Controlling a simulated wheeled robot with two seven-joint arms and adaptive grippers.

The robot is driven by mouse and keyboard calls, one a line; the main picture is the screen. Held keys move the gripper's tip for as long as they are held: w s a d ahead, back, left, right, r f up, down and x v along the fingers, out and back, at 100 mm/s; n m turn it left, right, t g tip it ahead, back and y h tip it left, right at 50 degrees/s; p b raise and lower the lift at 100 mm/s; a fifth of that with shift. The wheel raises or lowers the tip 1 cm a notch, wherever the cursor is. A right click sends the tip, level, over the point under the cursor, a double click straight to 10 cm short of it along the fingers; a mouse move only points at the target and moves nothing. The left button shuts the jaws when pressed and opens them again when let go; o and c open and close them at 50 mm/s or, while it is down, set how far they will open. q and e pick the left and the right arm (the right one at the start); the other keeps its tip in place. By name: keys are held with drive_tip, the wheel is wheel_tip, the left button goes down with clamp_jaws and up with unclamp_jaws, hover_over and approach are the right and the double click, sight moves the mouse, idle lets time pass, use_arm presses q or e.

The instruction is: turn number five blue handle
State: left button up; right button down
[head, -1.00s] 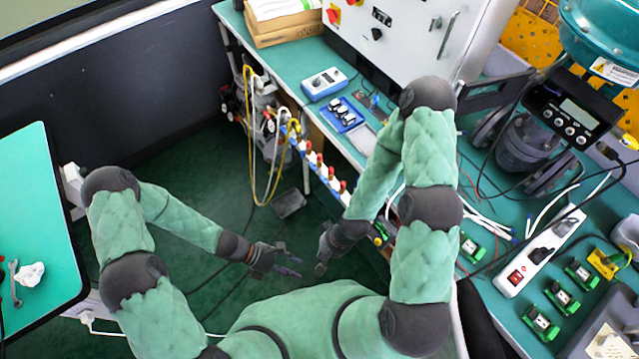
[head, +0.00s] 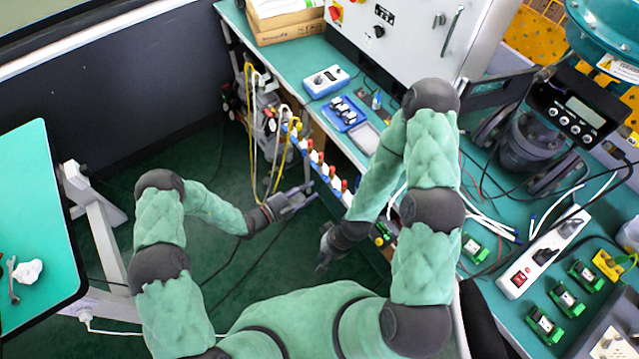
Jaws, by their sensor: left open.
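A row of small valves (head: 326,171) with blue, white and red parts runs along the left side of the workbench. The blue handles are too small to tell apart by number, and I can read no label. My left gripper (head: 303,197) is open and empty, with its fingers pointing right, just below and left of the lower end of the row. I cannot tell whether it touches anything. My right gripper (head: 321,264) hangs lower, beside the bench edge and away from the row; its fingers are dark and partly hidden by its wrist.
Yellow and white hoses (head: 254,140) hang by the left end of the bench, above my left gripper. The green workbench (head: 292,68) carries a grey cabinet, meters and a power strip (head: 543,252). Another green table (head: 40,220) stands at left. Dark green floor lies open between them.

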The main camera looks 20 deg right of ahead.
sight(325, 179)
use_arm(q)
drive_tip(key=shift+b+x, duration=0.45)
drive_tip(key=shift+x, duration=2.05)
clamp_jaws()
